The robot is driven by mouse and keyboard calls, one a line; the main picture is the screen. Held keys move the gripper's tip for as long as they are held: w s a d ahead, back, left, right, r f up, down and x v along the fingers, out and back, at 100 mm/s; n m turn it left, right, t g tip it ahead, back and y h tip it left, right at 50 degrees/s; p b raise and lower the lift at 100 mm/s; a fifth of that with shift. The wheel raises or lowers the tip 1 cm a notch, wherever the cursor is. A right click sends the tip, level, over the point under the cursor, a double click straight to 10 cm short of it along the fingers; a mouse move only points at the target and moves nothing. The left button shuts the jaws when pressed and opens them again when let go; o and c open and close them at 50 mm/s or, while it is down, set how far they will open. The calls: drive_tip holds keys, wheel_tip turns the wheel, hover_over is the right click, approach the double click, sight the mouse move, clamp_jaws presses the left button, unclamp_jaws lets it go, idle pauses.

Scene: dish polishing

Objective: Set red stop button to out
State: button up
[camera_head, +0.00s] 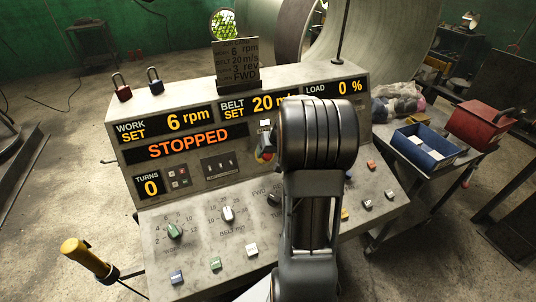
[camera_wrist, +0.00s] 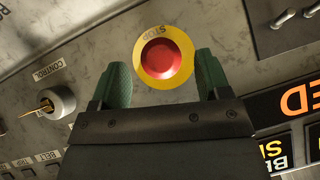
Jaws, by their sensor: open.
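The red stop button (camera_wrist: 162,60) is a round red cap in a yellow ring marked STOP, on the grey console panel. In the wrist view it sits at upper centre, ahead of my gripper (camera_wrist: 163,77). My gripper's two green fingers are apart, one on each side of the yellow ring, with nothing held. I cannot tell how near the tips are to the panel or whether the cap is in or out. In the head view a bit of the stop button (camera_head: 266,152) shows beside my wrist, which hides the fingers. The display (camera_head: 198,142) reads STOPPED.
A key switch (camera_wrist: 57,102) marked CONTROL and toggle switches (camera_wrist: 284,18) flank the button. Knobs such as the green one (camera_head: 175,231) are on the lower panel. Two padlocks (camera_head: 154,83) stand on the console top. A blue bin (camera_head: 424,146) is on the right table.

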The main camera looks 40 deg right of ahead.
drive_tip(key=shift+x, duration=1.25)
drive_tip(key=shift+c, duration=0.3)
